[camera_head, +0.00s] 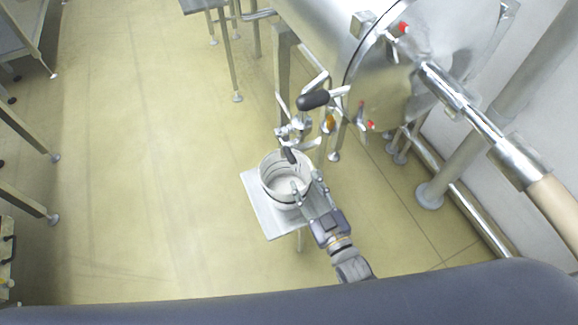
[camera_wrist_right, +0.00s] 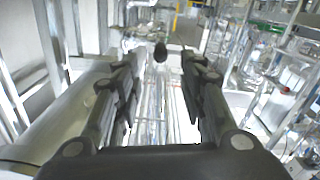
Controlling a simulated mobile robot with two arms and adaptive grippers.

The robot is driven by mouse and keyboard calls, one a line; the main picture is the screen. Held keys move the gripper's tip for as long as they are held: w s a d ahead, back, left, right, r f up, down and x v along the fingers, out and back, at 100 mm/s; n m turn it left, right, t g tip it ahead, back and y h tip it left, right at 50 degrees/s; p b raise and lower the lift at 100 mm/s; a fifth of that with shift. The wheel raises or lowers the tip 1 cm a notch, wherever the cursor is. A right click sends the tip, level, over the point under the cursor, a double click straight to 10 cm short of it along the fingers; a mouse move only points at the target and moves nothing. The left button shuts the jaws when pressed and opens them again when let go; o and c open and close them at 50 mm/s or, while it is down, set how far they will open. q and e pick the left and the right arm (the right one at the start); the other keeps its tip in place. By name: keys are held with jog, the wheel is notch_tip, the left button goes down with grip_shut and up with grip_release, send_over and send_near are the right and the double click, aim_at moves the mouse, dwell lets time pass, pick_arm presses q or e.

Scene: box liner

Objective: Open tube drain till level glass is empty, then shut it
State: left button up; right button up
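A steel tank (camera_head: 330,35) with pipe fittings (camera_head: 295,130) fills the upper right of the head view. A black valve handle (camera_head: 313,100) sticks out from its front, and a smaller black handle (camera_head: 289,155) hangs just over the white bucket. My right gripper (camera_head: 306,185) is open and empty by the bucket's right rim, apart from the handles. In the right wrist view, a dark knob-like handle (camera_wrist_right: 160,52) shows beyond the open fingers (camera_wrist_right: 160,75), roughly between them. I cannot make out the level glass or any liquid in it. My left gripper is not in view.
The white bucket (camera_head: 272,184) stands on a small metal stand (camera_head: 255,205) below the fittings. A steel pipe (camera_head: 470,115) and the wall close off the right side. The yellow floor (camera_head: 150,170) on the left is clear, with steel table legs at the edge.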

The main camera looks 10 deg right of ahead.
send_near(285, 147)
jog(key=shift+w+f, duration=0.4)
jog(key=shift+w, duration=0.35)
jog(key=x, duration=0.5)
jog(key=shift+f+p, duration=0.1)
jog(key=shift+p, duration=0.2)
jog(key=shift+w+a, duration=0.2)
jog(key=shift+w, duration=0.35)
jog(key=shift+c, duration=0.3)
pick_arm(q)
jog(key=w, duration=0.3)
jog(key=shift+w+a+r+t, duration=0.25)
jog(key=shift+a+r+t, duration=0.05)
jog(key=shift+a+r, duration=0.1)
pick_arm(e)
grip_shut()
